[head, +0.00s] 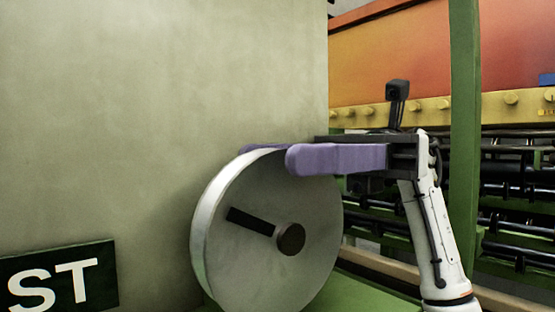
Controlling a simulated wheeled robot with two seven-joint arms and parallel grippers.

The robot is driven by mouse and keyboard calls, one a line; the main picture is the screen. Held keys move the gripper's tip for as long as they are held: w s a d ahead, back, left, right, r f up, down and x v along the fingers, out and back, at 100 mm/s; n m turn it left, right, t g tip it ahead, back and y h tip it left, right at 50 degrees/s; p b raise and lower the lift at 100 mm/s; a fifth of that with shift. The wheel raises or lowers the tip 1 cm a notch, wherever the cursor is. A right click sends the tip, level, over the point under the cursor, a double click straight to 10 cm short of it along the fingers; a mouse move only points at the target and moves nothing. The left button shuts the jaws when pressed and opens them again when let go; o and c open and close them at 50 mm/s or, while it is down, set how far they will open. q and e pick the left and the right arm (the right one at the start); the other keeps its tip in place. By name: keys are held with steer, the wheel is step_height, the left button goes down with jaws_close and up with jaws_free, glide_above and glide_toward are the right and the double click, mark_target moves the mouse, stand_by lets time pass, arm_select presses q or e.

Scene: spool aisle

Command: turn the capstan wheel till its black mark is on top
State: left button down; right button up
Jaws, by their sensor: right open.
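The capstan wheel (270,272) is a pale grey disc with a broad rim, standing upright in front of a grey-green wall. Its black mark (251,221) is a bar running from near the dark hub (290,239) to the upper left, so it points left and a little up, not to the top. My right gripper (268,153) comes in from the right with purple fingers. It is open, with one finger in front of the wheel's upper rim and the other behind it. Whether the fingers touch the rim cannot be told. My left gripper is not in view.
A dark green sign (60,278) with white letters "ST" is at the lower left. A green post (465,150) stands at the right, before a rack of dark rollers (510,190) and an orange panel (430,55). The wall (150,110) fills the left.

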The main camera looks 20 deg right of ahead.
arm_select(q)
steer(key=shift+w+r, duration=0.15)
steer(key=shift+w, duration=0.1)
arm_select(e)
steer(key=shift+x, duration=0.9)
